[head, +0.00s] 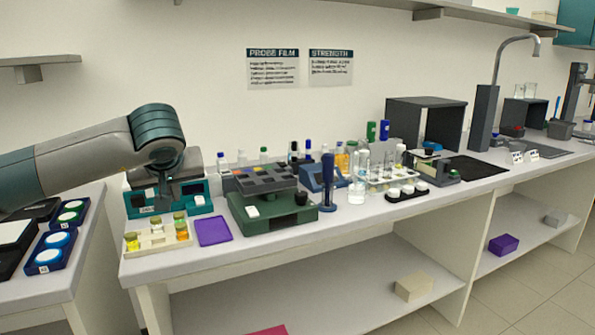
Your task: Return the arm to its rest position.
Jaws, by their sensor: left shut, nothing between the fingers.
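My left arm (70,165) reaches in from the left above the bench. Its gripper (171,200) points down, shut and empty, at the teal device (198,208) at the bench's left end. I cannot tell whether the fingertips touch that device. The arm and gripper hide part of it and of the pale block behind. My right gripper is not in view.
Just in front are a cream rack (150,245) with several small vials and a purple tray (213,231). A green device (270,215) stands to the right, with bottles and glassware beyond. A side table (75,280) holds blue trays of round dishes.

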